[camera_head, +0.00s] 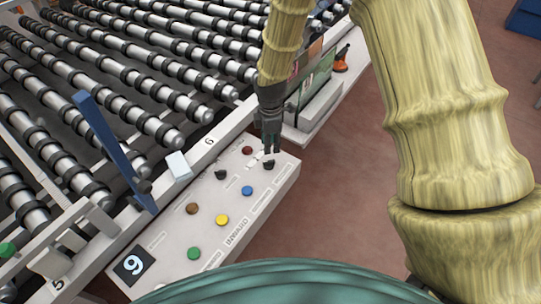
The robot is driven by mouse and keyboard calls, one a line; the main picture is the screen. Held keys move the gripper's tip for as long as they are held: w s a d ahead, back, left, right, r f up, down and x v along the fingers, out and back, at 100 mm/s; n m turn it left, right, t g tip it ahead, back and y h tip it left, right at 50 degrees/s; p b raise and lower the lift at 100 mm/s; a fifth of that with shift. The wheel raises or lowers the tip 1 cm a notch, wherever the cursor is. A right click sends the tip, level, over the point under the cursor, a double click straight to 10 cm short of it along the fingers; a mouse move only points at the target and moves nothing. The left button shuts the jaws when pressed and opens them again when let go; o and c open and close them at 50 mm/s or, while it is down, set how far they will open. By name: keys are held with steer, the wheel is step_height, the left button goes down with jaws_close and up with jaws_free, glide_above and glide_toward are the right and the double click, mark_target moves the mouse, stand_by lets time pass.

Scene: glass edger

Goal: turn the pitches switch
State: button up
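A white control panel (172,241) runs along the roller machine's edge, with coloured buttons and black knobs on top. A black switch knob (268,165) with a pale mark beside it sits near the panel's far right end. A second black knob (220,175) lies to its left. The labels are too small to read, so I cannot tell which is the pitches switch. My gripper (271,151) points down just above the right knob. Its fingers look close together; the gap and any contact with the knob are unclear.
Red (247,150), blue (247,191), yellow (222,219), brown (192,208) and green (194,253) buttons surround the knobs. A roller conveyor (130,75) fills the left. A screen (316,78) stands behind my gripper. Open floor (345,190) lies right of the panel.

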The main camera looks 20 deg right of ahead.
mark_target(270, 161)
steer(key=f+p, duration=0.1)
steer(key=f, duration=0.2)
steer(key=shift+w+f, duration=0.1)
steer(key=shift+w, duration=0.1)
steer(key=shift+s+f+p, duration=0.15)
steer(key=shift+f+p, duration=0.15)
steer(key=shift+f, duration=0.4)
steer(key=shift+f+p, duration=0.65)
steer(key=shift+f, duration=1.55)
jaws_close()
